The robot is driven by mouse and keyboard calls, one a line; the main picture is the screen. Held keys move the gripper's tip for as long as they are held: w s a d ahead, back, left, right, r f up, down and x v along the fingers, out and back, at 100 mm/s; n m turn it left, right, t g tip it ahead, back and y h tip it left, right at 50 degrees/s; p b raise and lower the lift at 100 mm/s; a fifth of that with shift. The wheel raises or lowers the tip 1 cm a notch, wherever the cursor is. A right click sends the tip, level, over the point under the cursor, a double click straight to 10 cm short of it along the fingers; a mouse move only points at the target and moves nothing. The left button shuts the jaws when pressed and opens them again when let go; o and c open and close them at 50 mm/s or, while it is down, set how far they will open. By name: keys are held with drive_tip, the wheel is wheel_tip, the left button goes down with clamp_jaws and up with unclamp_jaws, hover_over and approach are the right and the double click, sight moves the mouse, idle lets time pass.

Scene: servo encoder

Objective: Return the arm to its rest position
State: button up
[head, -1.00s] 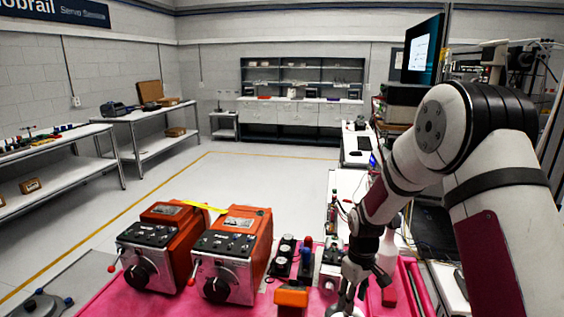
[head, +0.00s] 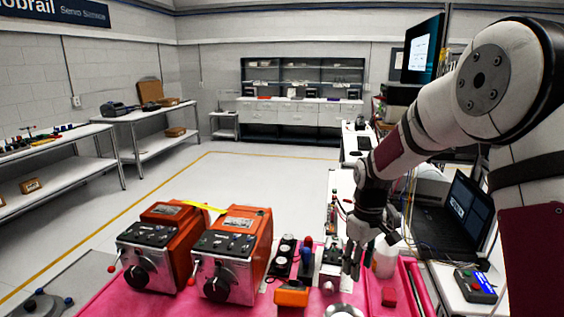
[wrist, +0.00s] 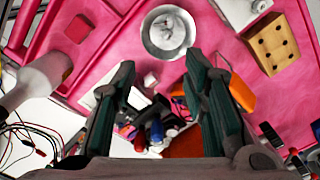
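My arm (head: 430,120) reaches in from the right, bent at the elbow. My gripper (head: 352,262) points down over the right part of the pink bench mat (head: 105,302). In the wrist view my gripper (wrist: 162,75) has its two dark green fingers spread apart, with nothing held between them. A round metal dish (head: 343,311) lies on the mat at the front edge of the head view. The dish (wrist: 168,32) shows beyond the fingertips in the wrist view, with small pieces in it.
Two orange drive units (head: 152,250) (head: 230,258) stand left on the mat. An orange block (head: 291,294), a red block (head: 389,297) and a white bottle (head: 384,262) are near my gripper. A laptop (head: 462,215) is at right. Open floor lies behind.

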drive_tip(key=shift+r, duration=0.1)
drive_tip(key=s+r+m+t, duration=0.3)
drive_tip(key=s+r, duration=0.9)
drive_tip(key=r, duration=0.4)
drive_tip(key=s+r+m+t, duration=0.2)
drive_tip(key=s+r+m, duration=0.1)
drive_tip(key=s, duration=1.4)
drive_tip(key=shift+r+m+t, duration=0.2)
drive_tip(key=shift+m+t, duration=0.1)
drive_tip(key=shift+m, duration=0.1)
